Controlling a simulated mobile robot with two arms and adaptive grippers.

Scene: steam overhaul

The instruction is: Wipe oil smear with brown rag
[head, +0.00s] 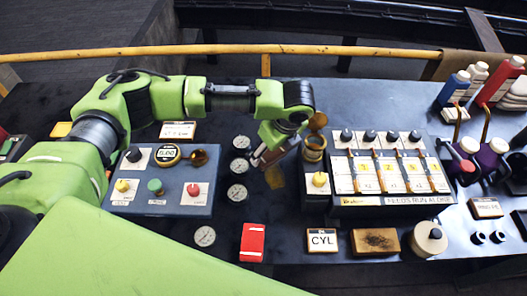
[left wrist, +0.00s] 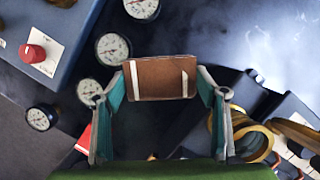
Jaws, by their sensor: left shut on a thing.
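My left gripper (head: 268,152) reaches down over the dark bench between the gauges and the switch panel. It is shut on the brown rag (left wrist: 160,78), a folded brown piece with two pale stripes, held between both fingertips. An amber-brown patch (head: 275,177), which looks like the oil smear, lies on the bench just below the gripper in the head view. I cannot tell whether the rag touches the bench or the patch. In the left wrist view the patch cannot be made out. My right gripper is not in view.
A blue-grey button panel (head: 160,202) is left of the gripper, with several round gauges (head: 238,193) between. A switch panel (head: 390,201) and brass fitting (head: 314,149) stand close on the right. A yellow rail (head: 200,49) runs behind.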

